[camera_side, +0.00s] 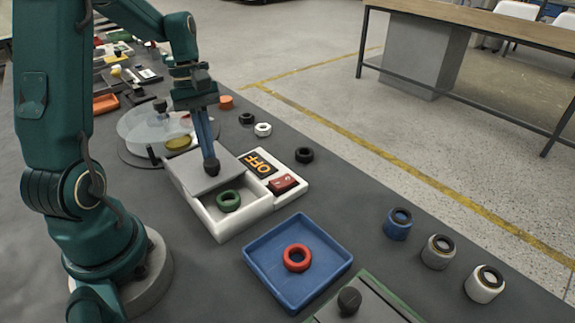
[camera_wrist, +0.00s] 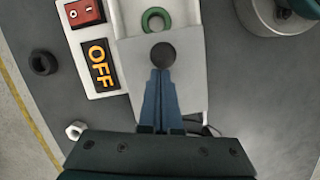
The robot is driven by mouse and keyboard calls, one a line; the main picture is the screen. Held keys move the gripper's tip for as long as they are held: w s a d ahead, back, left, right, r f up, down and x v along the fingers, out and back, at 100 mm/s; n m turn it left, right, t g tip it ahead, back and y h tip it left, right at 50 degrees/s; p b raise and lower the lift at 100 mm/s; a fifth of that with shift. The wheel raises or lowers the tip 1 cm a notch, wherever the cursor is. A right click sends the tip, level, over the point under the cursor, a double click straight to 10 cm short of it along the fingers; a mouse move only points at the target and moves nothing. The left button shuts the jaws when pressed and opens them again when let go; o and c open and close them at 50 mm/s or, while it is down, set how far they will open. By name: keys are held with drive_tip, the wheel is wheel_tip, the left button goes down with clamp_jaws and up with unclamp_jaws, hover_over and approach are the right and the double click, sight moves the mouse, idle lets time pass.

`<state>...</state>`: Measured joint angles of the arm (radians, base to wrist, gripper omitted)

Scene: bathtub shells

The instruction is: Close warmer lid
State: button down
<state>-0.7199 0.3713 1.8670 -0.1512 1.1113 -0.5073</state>
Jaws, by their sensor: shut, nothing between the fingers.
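The warmer is a white box (camera_side: 235,220) with a flat grey lid (camera_side: 226,163) over its far part. The near part is uncovered, and a green ring (camera_side: 228,201) lies inside. In the wrist view the lid (camera_wrist: 190,62) lies beside the green ring (camera_wrist: 156,20). A dark round knob (camera_side: 211,167) stands on the lid, also in the wrist view (camera_wrist: 163,54). My gripper (camera_side: 209,152) points down at the knob, its blue fingers shut and empty. In the wrist view its tips (camera_wrist: 160,74) are right beside the knob; I cannot tell if they touch.
An OFF display (camera_side: 258,164) and a red switch (camera_side: 282,183) sit on the warmer's right side. A blue tray (camera_side: 262,267) with a red ring (camera_side: 297,258) stands in front. A clear round disc (camera_side: 140,125) is at the left. Dark and white nuts lie behind; capped jars stand at the right.

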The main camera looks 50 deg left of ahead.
drive_tip(key=d, duration=0.8)
drive_tip(key=shift+d, duration=0.25)
